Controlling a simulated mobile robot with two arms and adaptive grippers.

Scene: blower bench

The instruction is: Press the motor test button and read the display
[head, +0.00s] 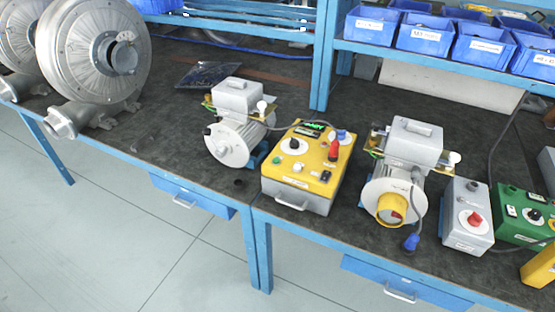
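A yellow-topped test box (307,170) with grey sides stands near the front edge of the bench. Its top carries a small display (313,127) with green characters, too small to read. A green button (276,159), a white round dial (294,146), a red part, a blue part and a black switch also show on the top. I cannot tell which control is the motor test button. A grey motor (233,135) stands left of the box, and a second motor (400,170) with a yellow front cap stands right of it. Neither gripper is in view.
Large silver blowers (95,60) stand at the left. A grey box with a red knob (468,215) and a green box (522,212) stand at the right. Blue bins (425,38) line the shelf behind.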

